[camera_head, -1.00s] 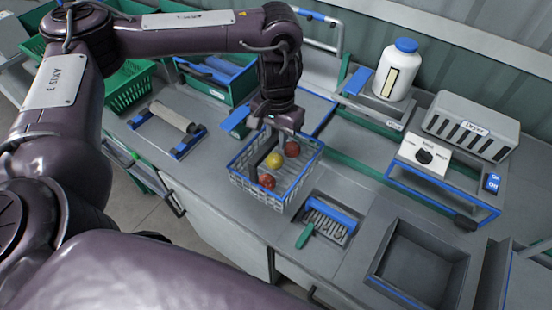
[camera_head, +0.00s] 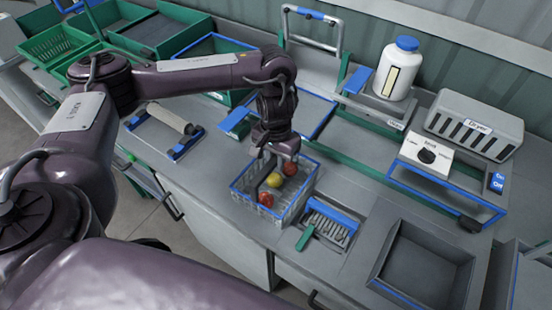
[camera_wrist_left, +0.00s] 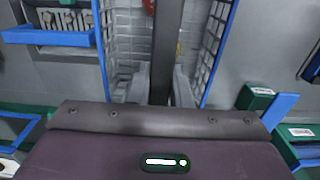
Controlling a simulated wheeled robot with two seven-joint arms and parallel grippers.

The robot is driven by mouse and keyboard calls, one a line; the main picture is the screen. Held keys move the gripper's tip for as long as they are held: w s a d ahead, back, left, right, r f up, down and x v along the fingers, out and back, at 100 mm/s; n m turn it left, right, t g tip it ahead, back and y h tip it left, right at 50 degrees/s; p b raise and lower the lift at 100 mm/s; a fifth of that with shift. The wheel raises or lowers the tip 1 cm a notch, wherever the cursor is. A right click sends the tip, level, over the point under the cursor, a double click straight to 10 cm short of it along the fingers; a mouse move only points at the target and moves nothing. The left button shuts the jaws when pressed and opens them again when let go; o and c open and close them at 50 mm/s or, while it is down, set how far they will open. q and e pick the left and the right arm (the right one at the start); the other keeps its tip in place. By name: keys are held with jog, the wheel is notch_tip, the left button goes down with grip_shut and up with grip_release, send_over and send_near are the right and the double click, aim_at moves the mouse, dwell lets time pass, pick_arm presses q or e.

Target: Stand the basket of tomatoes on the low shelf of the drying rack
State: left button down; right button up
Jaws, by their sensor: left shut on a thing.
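The basket (camera_head: 243,202) is a grey mesh box with a blue rim, holding two red tomatoes (camera_head: 290,168) and a yellow one (camera_head: 274,180). My left gripper (camera_head: 270,172) reaches into it from above and is shut on its grey upright handle bar. In the left wrist view the fingers (camera_wrist_left: 163,82) close on this bar between the mesh sides of the basket (camera_wrist_left: 209,45). The basket looks level over the bench front; I cannot tell if it touches the bench. I cannot tell for sure which structure is the drying rack. My right gripper is not in view.
Behind stand a white bottle (camera_head: 398,72), a dryer box (camera_head: 474,122) and green crates (camera_head: 120,22).

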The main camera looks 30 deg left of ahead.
pick_arm(q)
jog(key=shift+f, duration=0.1)
jog(key=c, duration=1.3)
grip_release()
